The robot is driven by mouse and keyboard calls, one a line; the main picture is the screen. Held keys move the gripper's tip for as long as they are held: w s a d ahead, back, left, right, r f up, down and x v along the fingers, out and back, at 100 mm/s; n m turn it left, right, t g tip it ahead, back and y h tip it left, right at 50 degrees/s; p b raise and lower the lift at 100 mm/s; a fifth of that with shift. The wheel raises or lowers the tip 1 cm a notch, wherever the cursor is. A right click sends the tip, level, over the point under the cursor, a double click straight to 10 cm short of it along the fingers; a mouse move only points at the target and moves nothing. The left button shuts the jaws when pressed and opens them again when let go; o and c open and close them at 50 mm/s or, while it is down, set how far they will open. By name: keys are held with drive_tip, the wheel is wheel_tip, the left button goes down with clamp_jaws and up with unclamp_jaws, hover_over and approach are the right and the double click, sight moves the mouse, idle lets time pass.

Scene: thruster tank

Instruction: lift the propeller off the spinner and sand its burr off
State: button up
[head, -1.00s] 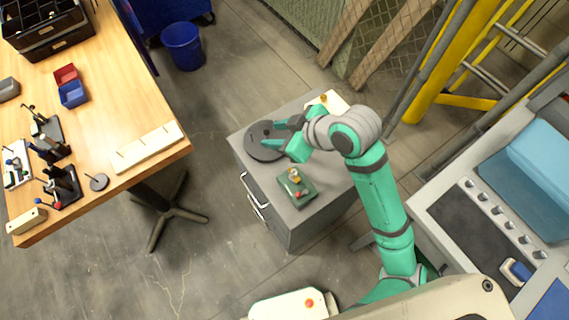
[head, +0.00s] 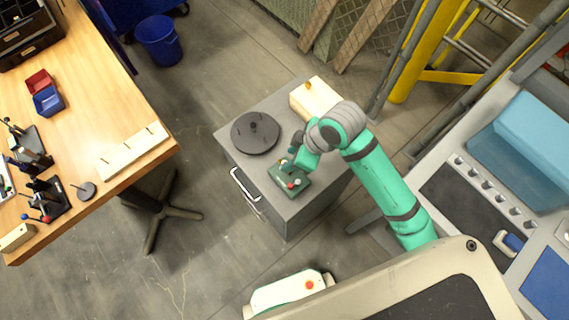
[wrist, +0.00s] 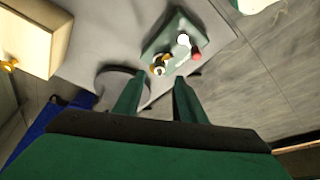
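A small green box (head: 280,178) with a brass-coloured piece (head: 284,162), a red button and a pale knob sits on the grey cabinet. The brass piece shows in the wrist view (wrist: 158,60) near my fingertips; I cannot tell for sure that it is the propeller. A dark round disc (head: 246,141) with a short centre post stands behind the box; I cannot tell which of the two is the spinner. My gripper (head: 294,158) is at the box's far edge. In the wrist view its two fingers (wrist: 160,80) are apart, with nothing clearly held.
A pale wooden block (head: 308,100) with a brass knob stands at the cabinet's (head: 288,213) back corner. A wooden workbench (head: 90,110) with tools is at left, a blue bin (head: 160,42) behind. A grey counter (head: 445,185) is at right. The floor between is clear.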

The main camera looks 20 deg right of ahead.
sight(286, 162)
drive_tip(key=x, duration=0.3)
drive_tip(key=shift+s+d+f, duration=0.15)
drive_tip(key=shift+f, duration=0.15)
drive_tip(key=shift+w+f, duration=0.25)
drive_tip(key=shift+f, duration=0.3)
drive_tip(key=shift+c, duration=0.7)
drive_tip(key=shift+w, duration=0.1)
clamp_jaws()
wheel_tip(286, 162, up, 10)
